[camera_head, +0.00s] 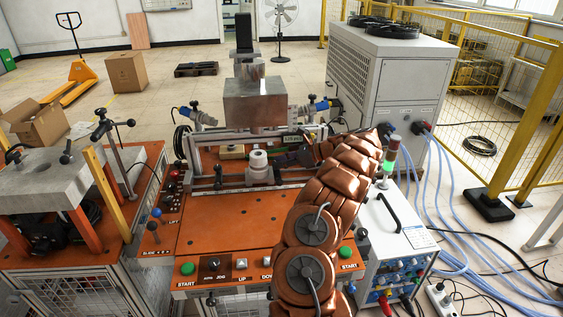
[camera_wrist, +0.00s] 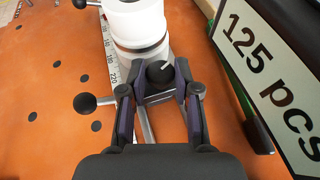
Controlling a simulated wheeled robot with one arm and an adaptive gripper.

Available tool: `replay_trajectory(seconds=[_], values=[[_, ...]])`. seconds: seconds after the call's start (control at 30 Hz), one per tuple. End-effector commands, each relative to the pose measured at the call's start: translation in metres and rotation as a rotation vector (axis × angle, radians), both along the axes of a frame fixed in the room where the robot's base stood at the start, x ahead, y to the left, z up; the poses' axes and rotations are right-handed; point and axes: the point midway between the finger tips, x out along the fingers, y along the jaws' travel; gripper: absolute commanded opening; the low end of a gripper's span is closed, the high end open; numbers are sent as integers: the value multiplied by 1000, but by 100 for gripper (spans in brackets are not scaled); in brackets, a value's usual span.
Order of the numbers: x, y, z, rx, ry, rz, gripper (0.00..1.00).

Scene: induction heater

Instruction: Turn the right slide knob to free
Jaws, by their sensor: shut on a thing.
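The slide knob (camera_wrist: 159,73) is a small black round knob with a white mark on top. In the wrist view it sits at the front of the metal slide, just below a white cylinder (camera_wrist: 138,22). My gripper (camera_wrist: 158,88) has its two dark fingers on either side of the knob and is shut on it. In the head view my gripper (camera_head: 291,158) reaches in from the right, beside the white cylinder (camera_head: 258,160) on the orange bench. The knob is too small and covered to make out in the head view.
A ruler strip (camera_wrist: 111,50) runs along the slide. A black ball-ended handle (camera_wrist: 84,102) is left of my gripper. A "125 pcs" sign (camera_wrist: 270,75) stands close on the right. The orange bench top (camera_head: 225,230) is clear in front.

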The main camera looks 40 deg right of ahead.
Motion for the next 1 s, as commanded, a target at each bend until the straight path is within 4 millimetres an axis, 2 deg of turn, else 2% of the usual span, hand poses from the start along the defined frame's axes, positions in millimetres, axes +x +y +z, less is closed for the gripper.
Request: replay_trajectory(seconds=[0.8, 0.83, 0.9, 1.0], values=[[0, 1, -1, 4, 2, 55, 0], [0, 1, -1, 5, 2, 56, 32], [0, 1, -1, 4, 2, 55, 39], [0, 1, -1, 3, 1, 55, 39]])
